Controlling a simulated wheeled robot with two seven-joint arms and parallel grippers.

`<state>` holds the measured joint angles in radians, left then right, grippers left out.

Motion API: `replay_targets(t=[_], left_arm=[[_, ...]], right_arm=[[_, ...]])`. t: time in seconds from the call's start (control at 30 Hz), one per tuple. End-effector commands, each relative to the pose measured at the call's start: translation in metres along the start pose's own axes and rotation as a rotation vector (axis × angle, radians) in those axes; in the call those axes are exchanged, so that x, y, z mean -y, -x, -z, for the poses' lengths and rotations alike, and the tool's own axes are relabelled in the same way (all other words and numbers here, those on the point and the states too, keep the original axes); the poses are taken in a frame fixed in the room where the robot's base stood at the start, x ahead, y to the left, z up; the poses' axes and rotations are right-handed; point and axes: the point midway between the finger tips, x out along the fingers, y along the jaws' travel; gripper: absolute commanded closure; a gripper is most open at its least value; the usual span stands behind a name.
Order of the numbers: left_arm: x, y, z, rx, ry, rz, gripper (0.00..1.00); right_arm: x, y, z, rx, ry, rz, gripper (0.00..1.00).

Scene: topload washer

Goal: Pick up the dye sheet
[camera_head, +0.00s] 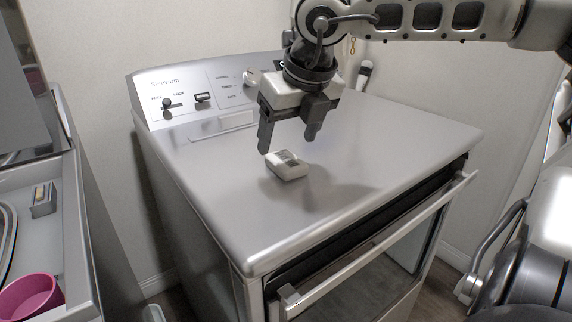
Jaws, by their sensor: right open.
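A small white block-shaped item with a grey top marking (287,165), which looks like the dye sheet, lies on the flat metal top of the appliance (225,205). My right gripper (289,143) comes in from the upper right and points down. Its two dark fingers are apart, with nothing between them. The fingertips are a little above the white item, and a gap shows between them and it. My left gripper is not in view.
The appliance has a control panel with knobs (168,103) at its back and a handle bar (385,240) along its front. At the left stands a counter with a pink bowl (28,297) and a small box (43,199). The top around the white item is clear.

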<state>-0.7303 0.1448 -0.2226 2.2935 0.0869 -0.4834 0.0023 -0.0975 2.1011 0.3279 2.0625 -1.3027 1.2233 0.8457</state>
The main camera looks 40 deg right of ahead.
Motion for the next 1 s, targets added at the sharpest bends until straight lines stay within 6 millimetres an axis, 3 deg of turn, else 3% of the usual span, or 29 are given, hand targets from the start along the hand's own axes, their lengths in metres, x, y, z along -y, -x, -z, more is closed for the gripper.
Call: replay_targets(t=[0.3,0.57,0.77,1.0], left_arm=[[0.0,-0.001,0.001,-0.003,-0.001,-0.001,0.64],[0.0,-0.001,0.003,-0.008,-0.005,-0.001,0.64],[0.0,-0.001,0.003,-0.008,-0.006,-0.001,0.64],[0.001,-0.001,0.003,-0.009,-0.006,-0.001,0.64]], right_arm=[[0.005,-0.044,0.005,-0.004,0.0,-0.001,0.29],[0.005,-0.046,0.004,-0.001,-0.001,-0.001,0.29],[0.005,-0.046,0.004,-0.001,0.0,-0.001,0.77],[0.005,-0.046,0.004,-0.001,0.0,-0.001,0.77]])
